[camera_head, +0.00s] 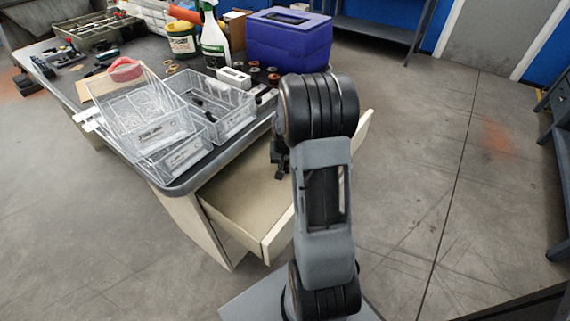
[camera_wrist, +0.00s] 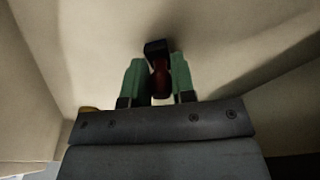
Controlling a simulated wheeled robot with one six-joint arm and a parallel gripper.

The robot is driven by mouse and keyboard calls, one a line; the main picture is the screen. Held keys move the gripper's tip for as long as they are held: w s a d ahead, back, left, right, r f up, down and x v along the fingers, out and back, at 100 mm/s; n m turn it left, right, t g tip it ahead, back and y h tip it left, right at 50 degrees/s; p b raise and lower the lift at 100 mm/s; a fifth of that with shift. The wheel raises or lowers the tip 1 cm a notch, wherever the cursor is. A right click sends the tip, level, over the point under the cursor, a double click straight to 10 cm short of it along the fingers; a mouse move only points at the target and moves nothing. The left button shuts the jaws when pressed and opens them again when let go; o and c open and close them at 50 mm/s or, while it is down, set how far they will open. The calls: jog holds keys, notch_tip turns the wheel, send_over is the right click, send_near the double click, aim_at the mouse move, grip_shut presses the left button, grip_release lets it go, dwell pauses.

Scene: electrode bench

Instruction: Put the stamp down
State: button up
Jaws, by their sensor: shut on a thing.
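In the wrist view the stamp (camera_wrist: 160,82) has a dark red handle and a black block at its far end. My gripper (camera_wrist: 158,78) has green fingers, one on each side of the red handle, and is shut on it. The black end points toward the pale drawer floor; I cannot tell whether it touches. In the head view my gripper (camera_head: 281,172) is low over the open drawer (camera_head: 245,197), partly hidden behind my arm. The stamp cannot be made out in the head view.
The drawer sticks out from under the dark bench (camera_head: 178,185). On the bench are clear plastic bins (camera_head: 150,125), a spray bottle (camera_head: 214,45), a purple box (camera_head: 288,42) and several small rings. The drawer floor around my gripper looks mostly clear. Drawer walls rise at the sides.

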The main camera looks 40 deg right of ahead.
jog(key=shift+f, duration=0.15)
jog(key=o, duration=0.8)
notch_tip(320, 180, up, 12)
jog(key=s+p, duration=0.1)
jog(key=p, duration=0.3)
jog(key=s+a+r+n, duration=0.2)
jog(key=s+a, duration=0.2)
jog(key=a, duration=0.2)
jog(key=s+a+r+n+t, duration=0.1)
jog(key=s+a+r+n, duration=0.1)
jog(key=s+a, duration=0.2)
jog(key=s+a+r+n, duration=0.2)
jog(key=s+a+r, duration=0.1)
jog(key=a, duration=0.5)
jog(key=shift+s+a+n+t+y, duration=0.15)
jog(key=shift+s+n+t+y, duration=0.2)
jog(key=shift+s, duration=0.55)
